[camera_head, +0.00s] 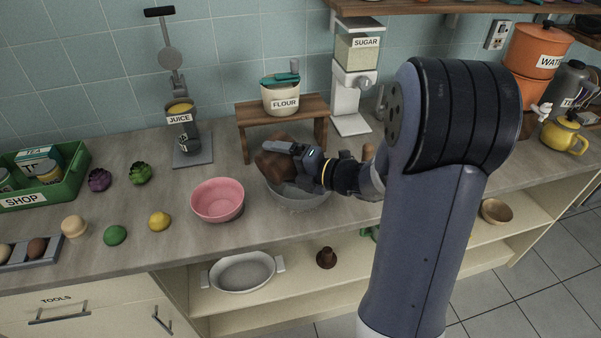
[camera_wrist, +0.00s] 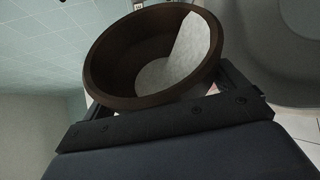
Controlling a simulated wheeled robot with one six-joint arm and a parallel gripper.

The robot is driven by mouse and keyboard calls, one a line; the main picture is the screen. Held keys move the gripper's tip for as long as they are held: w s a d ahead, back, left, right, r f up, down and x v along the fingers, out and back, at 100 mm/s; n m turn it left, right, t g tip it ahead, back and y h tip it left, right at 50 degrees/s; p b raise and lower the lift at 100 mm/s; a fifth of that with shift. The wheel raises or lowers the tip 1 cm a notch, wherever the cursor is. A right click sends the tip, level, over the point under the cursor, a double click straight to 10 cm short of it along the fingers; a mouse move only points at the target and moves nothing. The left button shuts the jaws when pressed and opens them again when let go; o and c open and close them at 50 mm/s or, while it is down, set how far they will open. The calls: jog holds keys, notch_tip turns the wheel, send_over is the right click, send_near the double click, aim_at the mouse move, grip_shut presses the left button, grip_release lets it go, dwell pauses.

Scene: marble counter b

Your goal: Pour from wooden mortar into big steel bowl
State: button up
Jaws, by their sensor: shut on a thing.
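The wooden mortar (camera_head: 274,162) is dark brown and tilted above the big steel bowl (camera_head: 300,200). My gripper (camera_head: 303,152) is shut on the mortar from its right side. In the wrist view the mortar (camera_wrist: 104,62) shows its round rim and open mouth, held between the jaws (camera_wrist: 165,105). A pale patch shows inside it; I cannot tell whether it is contents or light. The bowl stands on the counter, partly hidden by the mortar and gripper. A grey curved surface at the right of the wrist view looks like the bowl (camera_wrist: 265,60). No falling stream is visible.
A pink bowl (camera_head: 217,200) stands just left of the steel bowl. A wooden stand (camera_head: 250,115) with a flour container (camera_head: 281,97) is behind. A juice dispenser (camera_head: 182,135) and sugar dispenser (camera_head: 352,80) stand at the back. Lemon (camera_head: 159,221) and lime (camera_head: 115,235) lie front left.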

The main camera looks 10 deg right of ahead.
jog(key=shift+w+d+f, duration=0.1)
jog(key=shift+w+d, duration=0.1)
jog(key=shift+d, duration=0.1)
jog(key=shift+w+d+f+m+y+p, duration=0.2)
jog(key=shift+d+f+m+y+p, duration=0.25)
jog(key=shift+m+p, duration=0.35)
dwell(0.3)
jog(key=shift+w+d+r+m+y+p, duration=0.2)
jog(key=shift+m+p, duration=0.4)
jog(key=shift+p, duration=0.4)
jog(key=shift+w+d+r+m+y+p, duration=0.1)
jog(key=shift+d+r+m+y+p, duration=0.2)
jog(key=shift+m+p, duration=0.5)
jog(key=shift+w+d+r+m+t+y+p, duration=0.25)
jog(key=shift+m+p, duration=0.2)
jog(key=shift+p, duration=0.5)
jog(key=shift+w+d+m+t+p, duration=0.1)
jog(key=shift+d+m+t+p, duration=0.25)
jog(key=shift+p, duration=0.55)
dwell(0.4)
jog(key=shift+f, duration=0.1)
